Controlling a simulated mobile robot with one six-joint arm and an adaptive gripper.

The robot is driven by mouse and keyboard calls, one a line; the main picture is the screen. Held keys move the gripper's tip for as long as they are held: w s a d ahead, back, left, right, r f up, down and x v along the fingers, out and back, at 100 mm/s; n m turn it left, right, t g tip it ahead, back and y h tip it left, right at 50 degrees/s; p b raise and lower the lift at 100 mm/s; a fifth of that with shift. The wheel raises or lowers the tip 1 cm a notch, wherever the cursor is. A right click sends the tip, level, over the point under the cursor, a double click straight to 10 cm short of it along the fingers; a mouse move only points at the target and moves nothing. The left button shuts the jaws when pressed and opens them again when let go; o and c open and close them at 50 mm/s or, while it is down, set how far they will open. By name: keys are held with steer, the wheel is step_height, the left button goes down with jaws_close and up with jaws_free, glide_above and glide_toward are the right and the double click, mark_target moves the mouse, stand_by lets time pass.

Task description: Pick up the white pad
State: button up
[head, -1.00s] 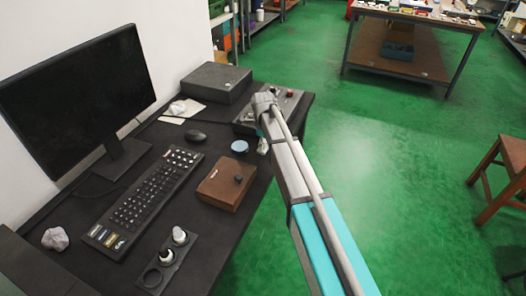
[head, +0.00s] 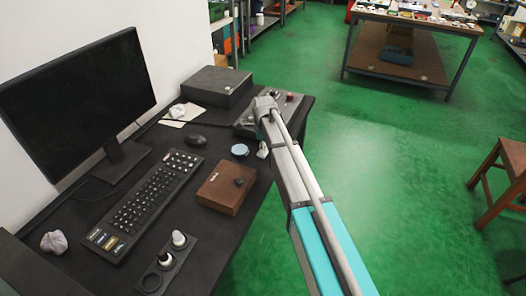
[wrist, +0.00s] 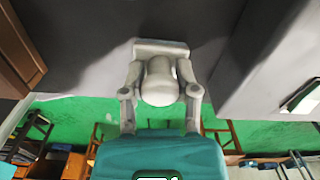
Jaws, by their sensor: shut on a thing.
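In the wrist view, my gripper (wrist: 160,72) is shut with its two pale fingers on either side of a pale, rounded thing, which I take to be the white pad (wrist: 160,86). A flat pale bar shows at its far end. In the head view, my arm reaches over the right part of the dark desk (head: 100,205). A small white shape shows beside the arm there, and I cannot tell whether it is the pad or a finger. The arm hides most of the gripper.
A monitor (head: 75,100), keyboard (head: 138,205), mouse (head: 196,140), brown box (head: 222,196), blue disc (head: 240,150) and dark grey box (head: 215,86) stand on the desk. A dark holder (head: 178,258) with small parts lies at the front.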

jaws_close()
steer(key=shift+r, duration=0.2)
step_height(320, 180, up, 2)
steer(key=p, duration=0.2)
steer(key=shift+r+p, duration=0.1)
steer(key=shift+p, duration=0.2)
steer(key=s+d+r+p, duration=0.3)
steer(key=s+r+p, duration=0.7)
steer(key=s, duration=0.3)
steer(key=shift+s+d+r, duration=0.2)
steer(key=shift+s+d, duration=0.05)
steer(key=shift+d, duration=0.1)
steer(key=shift+o, duration=1.4)
jaws_free()
steer(key=c, duration=0.4)
steer(key=shift+a, duration=0.1)
steer(key=shift+c, duration=0.2)
